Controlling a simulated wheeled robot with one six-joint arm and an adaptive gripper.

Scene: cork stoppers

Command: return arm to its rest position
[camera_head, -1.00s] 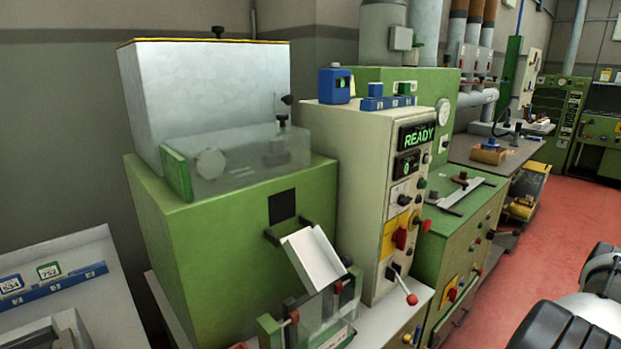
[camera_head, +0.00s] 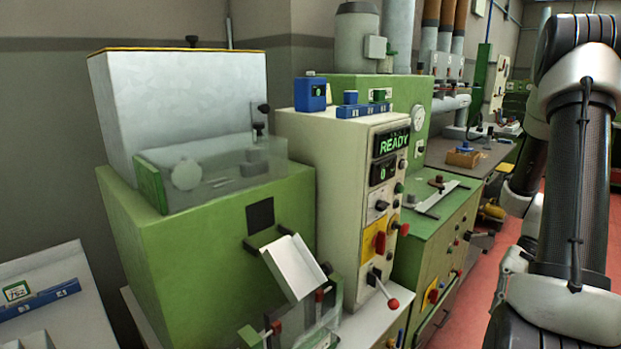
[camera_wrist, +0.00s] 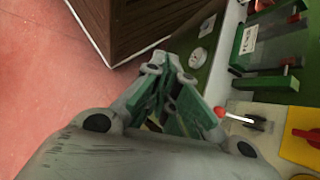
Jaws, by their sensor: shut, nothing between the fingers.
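My gripper (camera_wrist: 172,72) shows in the wrist view with its fingers together and nothing between them. It hangs in front of the machine bench, with the red floor (camera_wrist: 50,80) on its left. In the head view my arm stands at the right edge, and the gripper itself is out of that view. A lever with a red knob (camera_wrist: 220,112) shows close to the right of the gripper in the wrist view; I cannot tell how near it is. The same lever knob (camera_head: 393,303) is on the front of the cream control cabinet in the head view.
The cream cabinet (camera_head: 335,200) has a display reading READY. A green machine (camera_head: 200,250) with a clear cover and a white chute (camera_head: 294,267) stands left of it. A dark wooden box (camera_wrist: 125,25) is at the top of the wrist view. Red floor lies free on the right.

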